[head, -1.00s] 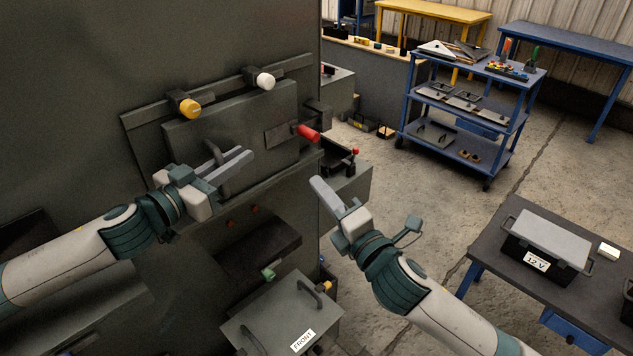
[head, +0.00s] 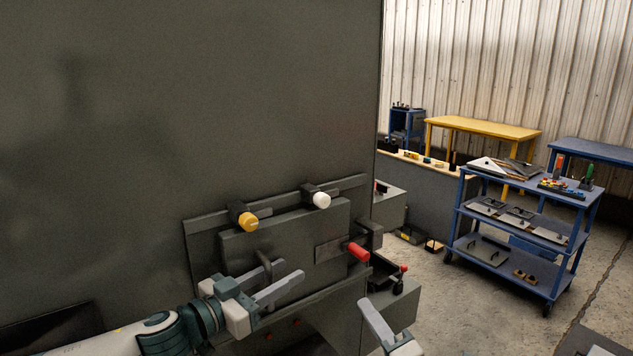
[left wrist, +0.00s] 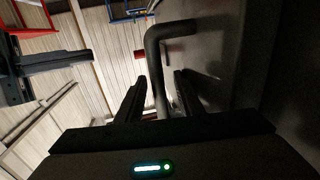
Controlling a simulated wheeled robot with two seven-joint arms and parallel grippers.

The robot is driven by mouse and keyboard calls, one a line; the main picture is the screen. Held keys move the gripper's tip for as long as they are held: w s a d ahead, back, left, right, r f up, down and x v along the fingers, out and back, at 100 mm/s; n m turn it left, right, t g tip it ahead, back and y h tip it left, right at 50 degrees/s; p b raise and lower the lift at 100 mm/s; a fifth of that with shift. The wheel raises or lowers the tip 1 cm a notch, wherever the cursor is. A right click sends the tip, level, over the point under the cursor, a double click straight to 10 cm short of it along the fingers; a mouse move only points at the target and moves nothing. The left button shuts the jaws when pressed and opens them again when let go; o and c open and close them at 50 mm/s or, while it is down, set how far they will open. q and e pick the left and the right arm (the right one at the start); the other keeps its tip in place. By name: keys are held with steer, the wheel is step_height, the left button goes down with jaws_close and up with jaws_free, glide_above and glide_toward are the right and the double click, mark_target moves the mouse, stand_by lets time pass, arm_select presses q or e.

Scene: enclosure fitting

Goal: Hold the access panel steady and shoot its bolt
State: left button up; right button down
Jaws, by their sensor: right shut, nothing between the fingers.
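The dark grey access panel (head: 290,228) sits upright in the cabinet front, under a yellow-ended turn catch (head: 248,221) and a white-ended one (head: 321,200). Its bolt has a red handle (head: 357,252) at the panel's right edge, beside a dark keeper (head: 371,234). My left gripper (head: 291,277) is open at the panel's grab handle (head: 265,266). In the left wrist view the handle bar (left wrist: 154,75) stands between the two fingers, with gaps on both sides. My right gripper (head: 378,325) is shut and empty, below the red handle and apart from it; its lower part is cut off.
A ledge (head: 320,294) runs below the panel. A dark open tray (head: 393,280) stands right of the cabinet. A blue trolley (head: 520,225) with plates and tools stands further right, with open floor before it. A yellow table (head: 483,128) is behind.

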arm_select(q)
steer(key=v, duration=1.1)
